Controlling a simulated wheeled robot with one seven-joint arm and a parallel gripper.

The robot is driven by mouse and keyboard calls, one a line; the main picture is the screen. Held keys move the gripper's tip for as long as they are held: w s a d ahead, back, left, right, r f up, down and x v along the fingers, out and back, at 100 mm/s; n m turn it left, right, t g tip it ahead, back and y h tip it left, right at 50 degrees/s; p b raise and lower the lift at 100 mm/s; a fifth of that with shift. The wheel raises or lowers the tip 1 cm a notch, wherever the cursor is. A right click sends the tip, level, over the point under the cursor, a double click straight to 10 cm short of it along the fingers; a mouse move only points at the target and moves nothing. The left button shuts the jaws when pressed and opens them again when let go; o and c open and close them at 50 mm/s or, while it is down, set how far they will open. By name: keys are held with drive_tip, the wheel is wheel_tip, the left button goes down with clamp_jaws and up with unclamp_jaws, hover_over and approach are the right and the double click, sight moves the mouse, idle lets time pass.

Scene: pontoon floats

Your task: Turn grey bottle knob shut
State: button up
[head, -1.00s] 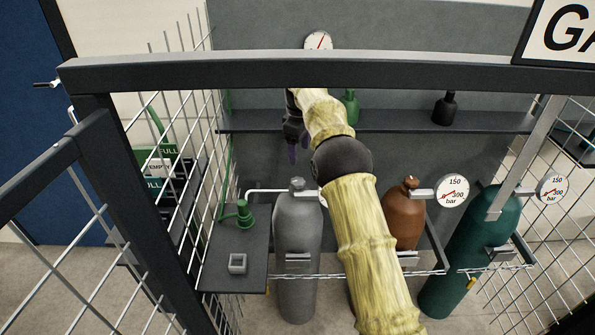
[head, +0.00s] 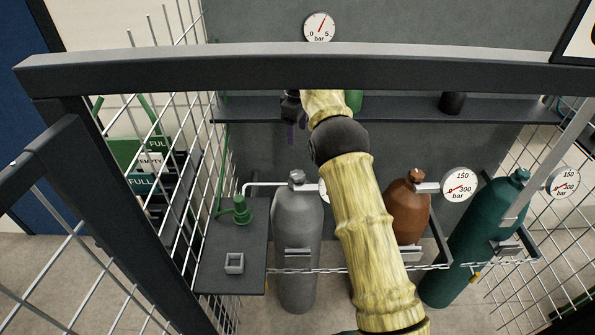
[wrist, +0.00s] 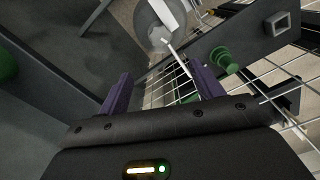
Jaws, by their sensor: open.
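The grey bottle (head: 297,240) stands upright behind a chain, with its grey knob (head: 297,177) on top. In the wrist view the grey bottle (wrist: 150,18) is seen from above, and its knob (wrist: 160,38) lies beyond the fingertips. My gripper (head: 293,132) is above and behind the knob in the head view, below the dark bar, and does not touch it. In the wrist view my gripper (wrist: 162,85) has its two purple fingers spread wide with nothing between them.
A brown bottle (head: 406,212) and a teal bottle (head: 480,240) stand to the right. A side shelf (head: 215,275) holds a green fitting (head: 241,210) and a small square holder (head: 235,263). A dark bar (head: 300,68) crosses in front; wire mesh (head: 195,190) closes the left side.

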sight(298, 173)
wheel_tip(298, 173, down, 17)
drive_tip(key=shift+r+p, duration=0.2)
drive_tip(key=shift+p, duration=0.9)
drive_tip(key=shift+a+f, duration=0.15)
drive_tip(key=shift+f, duration=0.05)
drive_tip(key=shift+s+r, duration=0.1)
drive_tip(key=shift+s, duration=0.05)
drive_tip(key=shift+c, duration=0.5)
drive_tip(key=shift+d, duration=0.2)
drive_tip(key=c, duration=0.9)
